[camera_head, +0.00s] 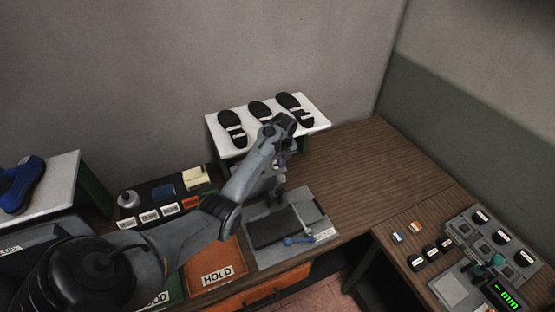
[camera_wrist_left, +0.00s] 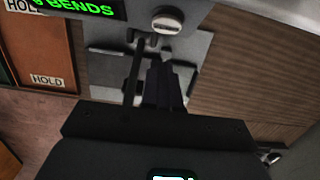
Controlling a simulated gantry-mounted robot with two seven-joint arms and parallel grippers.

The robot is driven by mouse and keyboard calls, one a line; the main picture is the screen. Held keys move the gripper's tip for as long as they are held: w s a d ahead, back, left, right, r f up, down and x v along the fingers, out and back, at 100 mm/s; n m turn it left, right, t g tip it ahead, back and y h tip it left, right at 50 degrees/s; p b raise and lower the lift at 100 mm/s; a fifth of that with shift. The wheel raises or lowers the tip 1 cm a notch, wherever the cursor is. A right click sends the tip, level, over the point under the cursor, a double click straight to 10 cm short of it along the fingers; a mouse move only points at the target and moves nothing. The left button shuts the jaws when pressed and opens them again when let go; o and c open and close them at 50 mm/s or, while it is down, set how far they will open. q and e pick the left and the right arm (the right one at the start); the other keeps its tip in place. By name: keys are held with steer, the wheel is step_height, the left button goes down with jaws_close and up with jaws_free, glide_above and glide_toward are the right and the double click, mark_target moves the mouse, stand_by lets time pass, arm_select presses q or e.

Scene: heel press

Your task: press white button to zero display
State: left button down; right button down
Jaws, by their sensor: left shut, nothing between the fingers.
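A round white button (camera_wrist_left: 168,22) sits on a grey panel at the top of the left wrist view. A black display (camera_wrist_left: 85,8) with green text ending in "BENDS" is beside it, cut off by the picture edge. My left gripper (camera_wrist_left: 155,68) is shut and empty; in that view its fingers show below the button, with a gap in the picture. In the head view my left gripper (camera_head: 281,193) is above the grey press plate (camera_head: 316,205). The button and this display cannot be made out there; my arm covers part of that area. My right gripper is out of view.
Black soles lie on a white shelf (camera_head: 319,126) behind my arm. A grey device with a green "mm" display (camera_head: 506,296) stands right.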

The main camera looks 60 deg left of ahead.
mark_target(277, 167)
arm_select(q)
steer(key=shift+w+a+f, duration=0.2)
steer(key=shift+a+f, duration=1.1)
steer(key=shift+a, duration=0.3)
